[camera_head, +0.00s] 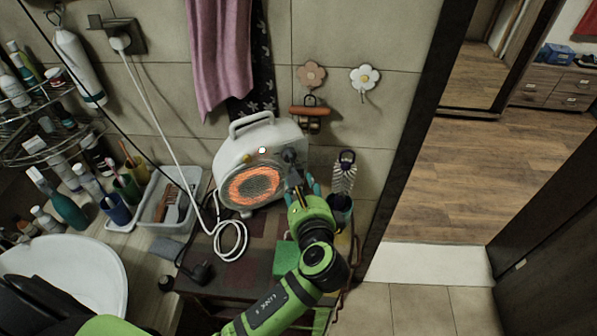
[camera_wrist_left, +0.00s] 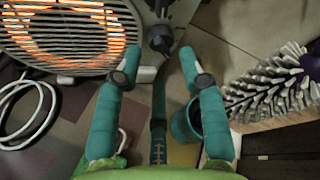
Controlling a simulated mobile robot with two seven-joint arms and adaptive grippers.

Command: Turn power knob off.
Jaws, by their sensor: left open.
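A white heater (camera_head: 232,150) stands on a small table against the tiled wall. Its round grille (camera_head: 255,186) glows orange, and a small light is lit above it. The dark power knob (camera_head: 289,155) is on the heater's front at the upper right of the grille. It also shows in the left wrist view (camera_wrist_left: 160,38). My left gripper (camera_head: 299,179) is open and empty in front of the knob. In the left wrist view its teal fingertips (camera_wrist_left: 158,62) are spread, with the knob just beyond the gap between them. I cannot tell any contact. My right gripper is not in view.
A brush (camera_head: 343,172) stands in a cup (camera_head: 340,208) right of my gripper; its bristles are close in the wrist view. A white cable (camera_head: 230,238) coils before the heater. A grey tray (camera_head: 150,200) and toiletries are at left.

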